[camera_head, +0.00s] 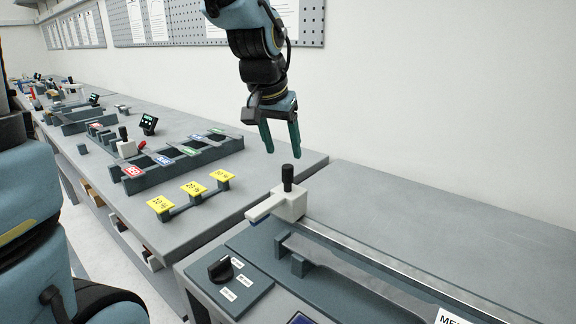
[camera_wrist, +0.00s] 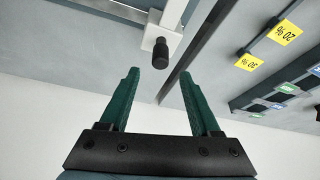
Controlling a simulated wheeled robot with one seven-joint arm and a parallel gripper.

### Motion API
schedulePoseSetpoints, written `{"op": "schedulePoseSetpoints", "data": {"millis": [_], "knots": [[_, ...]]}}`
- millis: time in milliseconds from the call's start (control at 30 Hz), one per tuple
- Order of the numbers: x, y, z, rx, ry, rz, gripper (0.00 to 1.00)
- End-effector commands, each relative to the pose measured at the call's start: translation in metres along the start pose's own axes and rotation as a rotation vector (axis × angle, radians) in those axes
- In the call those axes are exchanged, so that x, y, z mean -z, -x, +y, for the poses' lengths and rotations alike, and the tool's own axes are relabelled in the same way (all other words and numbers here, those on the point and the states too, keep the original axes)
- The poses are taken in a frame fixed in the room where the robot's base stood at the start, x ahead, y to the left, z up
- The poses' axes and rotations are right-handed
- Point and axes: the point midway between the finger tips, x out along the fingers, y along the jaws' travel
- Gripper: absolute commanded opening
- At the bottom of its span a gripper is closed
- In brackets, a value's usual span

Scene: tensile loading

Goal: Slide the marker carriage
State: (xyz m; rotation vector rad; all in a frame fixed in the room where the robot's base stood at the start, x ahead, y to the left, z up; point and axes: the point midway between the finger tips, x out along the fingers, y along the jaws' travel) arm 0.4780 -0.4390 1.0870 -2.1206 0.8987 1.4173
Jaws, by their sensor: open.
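The marker carriage (camera_head: 290,204) is a white block with an upright black knob (camera_head: 287,178) on top. It sits at the left end of a long metal rail (camera_head: 400,270) on the right-hand bench. My gripper (camera_head: 282,151) is open and empty, pointing down above the knob and apart from it. In the wrist view, the gripper's green fingers (camera_wrist: 160,80) stand on either side of the picture's middle. The black knob (camera_wrist: 161,55) and the white carriage (camera_wrist: 165,38) show beyond the fingertips, roughly centred between them.
A black rotary knob (camera_head: 220,269) on a panel with small labels is left of the rail. Grey posts (camera_head: 291,257) stand in front of the rail. Yellow tags (camera_head: 194,189) and a grey rack (camera_head: 180,160) are on the left bench. Space around the carriage's knob looks clear.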

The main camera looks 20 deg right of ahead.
Motion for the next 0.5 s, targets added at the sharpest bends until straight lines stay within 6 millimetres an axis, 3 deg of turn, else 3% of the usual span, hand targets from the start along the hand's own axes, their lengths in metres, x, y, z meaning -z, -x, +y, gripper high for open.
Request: {"op": "schedulePoseSetpoints", "data": {"millis": [233, 500], "knots": [[-0.001, -0.046, 0.001, -0.002, -0.002, -0.005, 0.64], [0.0, -0.07, 0.0, 0.0, 0.0, 0.0, 0.64]]}}
